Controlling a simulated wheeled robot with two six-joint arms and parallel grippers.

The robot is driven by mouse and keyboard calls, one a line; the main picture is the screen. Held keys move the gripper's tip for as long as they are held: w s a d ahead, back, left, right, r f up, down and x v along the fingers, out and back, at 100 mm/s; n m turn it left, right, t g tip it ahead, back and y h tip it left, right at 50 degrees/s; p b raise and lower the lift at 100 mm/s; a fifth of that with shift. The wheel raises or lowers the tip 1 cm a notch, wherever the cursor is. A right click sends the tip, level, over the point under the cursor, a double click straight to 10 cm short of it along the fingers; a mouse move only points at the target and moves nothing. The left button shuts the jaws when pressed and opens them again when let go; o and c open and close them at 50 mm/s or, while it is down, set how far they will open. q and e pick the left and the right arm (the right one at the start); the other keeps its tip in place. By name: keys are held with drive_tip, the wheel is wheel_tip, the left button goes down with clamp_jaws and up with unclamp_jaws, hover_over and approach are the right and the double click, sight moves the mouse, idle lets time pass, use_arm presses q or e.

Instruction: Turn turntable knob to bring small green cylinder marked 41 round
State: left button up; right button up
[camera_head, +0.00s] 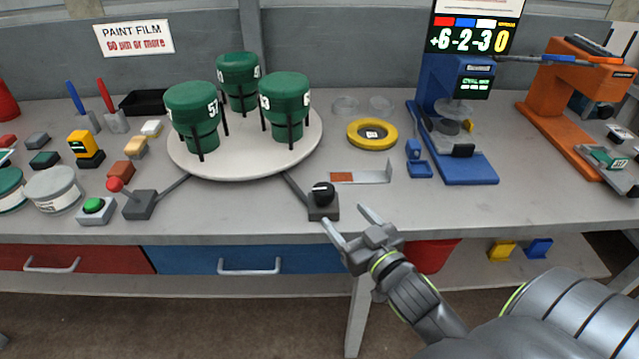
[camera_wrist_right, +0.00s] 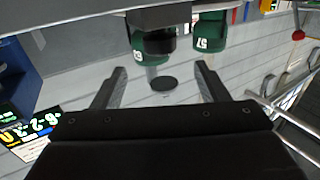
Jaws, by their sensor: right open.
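A white round turntable (camera_head: 245,165) carries three green cylinders in black posts: a left one (camera_head: 193,105), a back one (camera_head: 238,70) and a right one (camera_head: 285,92). The left one's label looks like 57; the others are turned partly away. I cannot read 41 on any. The black turntable knob (camera_head: 322,190) sits on a grey base at the bench's front edge. My right gripper (camera_head: 344,215) is open and empty, just in front of the knob, apart from it. In the wrist view the dark knob (camera_wrist_right: 160,42) shows between and beyond the open fingers. My left gripper is not in view.
A red-balled lever (camera_head: 115,184) and a green button (camera_head: 95,205) stand left of the knob. A metal bracket (camera_head: 372,174) and a yellow ring (camera_head: 372,133) lie to its right. A blue gauge stand (camera_head: 450,120) and an orange one (camera_head: 560,100) are farther right.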

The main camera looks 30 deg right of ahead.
sight(318, 185)
drive_tip(key=w, duration=0.8)
drive_tip(key=w+p, duration=0.1)
drive_tip(key=w, duration=0.3)
drive_tip(key=shift+d, duration=0.4)
drive_tip(key=c, duration=1)
